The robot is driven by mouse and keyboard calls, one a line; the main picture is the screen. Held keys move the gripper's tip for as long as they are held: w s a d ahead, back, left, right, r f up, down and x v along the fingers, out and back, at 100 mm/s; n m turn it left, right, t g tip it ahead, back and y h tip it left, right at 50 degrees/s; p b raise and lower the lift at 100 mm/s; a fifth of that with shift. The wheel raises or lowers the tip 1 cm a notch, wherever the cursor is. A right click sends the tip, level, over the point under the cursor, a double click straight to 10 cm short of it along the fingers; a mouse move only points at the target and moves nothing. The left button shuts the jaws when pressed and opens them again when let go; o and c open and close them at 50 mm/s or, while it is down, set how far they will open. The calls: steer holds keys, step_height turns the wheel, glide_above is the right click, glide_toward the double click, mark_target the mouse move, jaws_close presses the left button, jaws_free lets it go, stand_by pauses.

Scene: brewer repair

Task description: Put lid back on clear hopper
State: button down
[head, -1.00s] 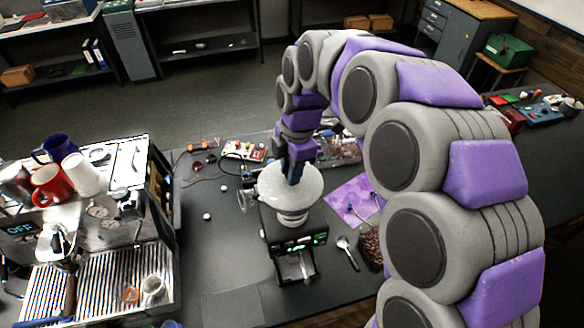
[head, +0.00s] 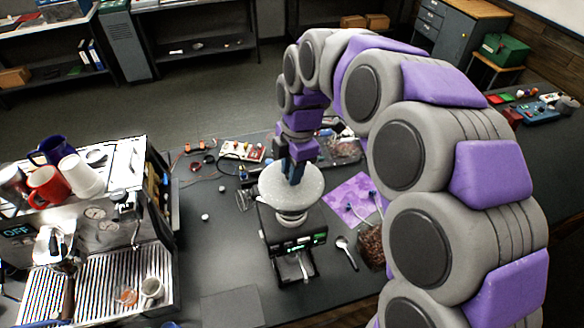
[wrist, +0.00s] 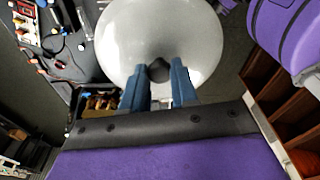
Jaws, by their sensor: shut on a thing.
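The lid is a pale round disc (head: 308,186) in the head view, and it fills the top middle of the wrist view (wrist: 150,30). My gripper (head: 295,181) comes down from above and is shut on the lid's dark knob (wrist: 158,70), between two blue fingers in the wrist view. The lid is over the black grinder (head: 292,241). A pale round part (head: 291,218) shows just under the lid's near edge. Most of the clear hopper is hidden by the lid, and I cannot tell whether the lid touches it.
An espresso machine (head: 92,262) with cups on top stands at left. A spoon (head: 347,253), a container of beans (head: 371,246) and a purple mat (head: 350,200) lie right of the grinder. Electronics and wires (head: 242,151) lie behind.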

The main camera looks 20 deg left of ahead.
steer(key=shift+a, duration=0.3)
steer(key=shift+d+f, duration=0.1)
steer(key=shift+d, duration=0.05)
steer(key=shift+d, duration=0.4)
steer(key=shift+a, duration=0.25)
stand_by(0.5)
steer(key=shift+c, duration=1.5)
jaws_free()
